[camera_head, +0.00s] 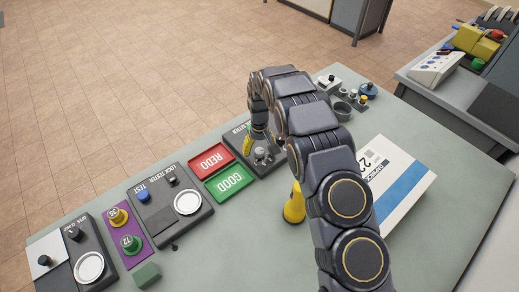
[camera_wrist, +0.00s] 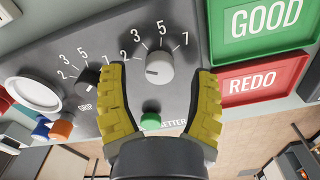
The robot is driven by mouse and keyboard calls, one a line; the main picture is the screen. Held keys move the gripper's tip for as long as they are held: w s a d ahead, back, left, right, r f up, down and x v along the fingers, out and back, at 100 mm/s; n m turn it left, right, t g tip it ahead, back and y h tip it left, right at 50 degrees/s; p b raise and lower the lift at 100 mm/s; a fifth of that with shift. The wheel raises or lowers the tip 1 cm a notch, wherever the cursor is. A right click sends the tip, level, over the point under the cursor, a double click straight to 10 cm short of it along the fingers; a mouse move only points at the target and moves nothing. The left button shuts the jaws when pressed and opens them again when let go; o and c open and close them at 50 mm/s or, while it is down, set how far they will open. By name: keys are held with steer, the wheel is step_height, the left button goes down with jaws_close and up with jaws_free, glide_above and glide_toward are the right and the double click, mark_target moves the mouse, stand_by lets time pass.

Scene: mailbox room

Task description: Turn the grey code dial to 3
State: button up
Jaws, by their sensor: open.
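The grey code dial (camera_wrist: 158,67) sits on a dark panel, with the numbers 2, 3, 5 and 7 around its upper side. A short dark line on its face lies toward the left; I cannot tell exactly which number it marks. My gripper (camera_wrist: 162,74) is open, with one yellow finger on each side of the dial. A gap shows between the dial and both fingers. In the head view, my gripper (camera_head: 259,146) is over the setter panel (camera_head: 268,165), and the dial (camera_head: 261,154) shows partly below it.
A black grip dial (camera_wrist: 89,79) is left of my left finger, and a green button (camera_wrist: 150,121) is between the fingers. Red REDO (camera_head: 214,159) and green GOOD (camera_head: 231,182) trays adjoin the panel. A yellow object (camera_head: 294,207) and a white-and-blue box (camera_head: 393,185) stand near my arm.

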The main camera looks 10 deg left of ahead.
steer(key=shift+f, duration=0.6)
jaws_close()
steer(key=shift+m, duration=0.3)
steer(key=m, duration=0.3)
steer(key=shift+m, duration=2.1)
